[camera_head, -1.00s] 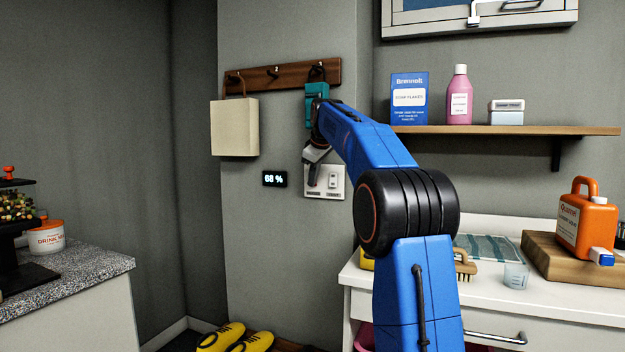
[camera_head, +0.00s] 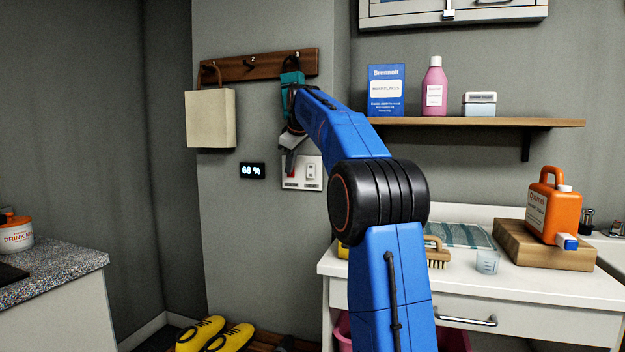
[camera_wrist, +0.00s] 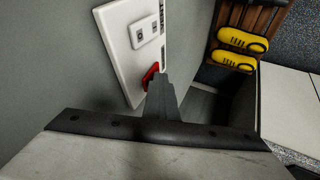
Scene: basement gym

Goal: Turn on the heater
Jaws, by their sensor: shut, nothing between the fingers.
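A white wall plate (camera_head: 301,164) is on the grey wall below the hook rail. It carries a white rocker (camera_head: 311,171) and a red switch (camera_head: 291,171), partly hidden by my gripper. In the wrist view the plate (camera_wrist: 113,32) is tilted, with the red switch (camera_wrist: 151,74) at its lower edge. My gripper (camera_head: 288,168) is shut and empty in front of the plate's left part. In the wrist view its fingertips (camera_wrist: 159,80) overlap the red switch's edge; I cannot tell whether they touch. No heater body is recognisable.
A small display (camera_head: 252,171) reads 68 %. A cream bag (camera_head: 211,119) and a teal item (camera_head: 291,79) hang from the hook rail (camera_head: 258,66) near my arm. A shelf (camera_head: 470,122) and white counter (camera_head: 470,287) are to the right. Yellow shoes (camera_head: 229,336) lie below.

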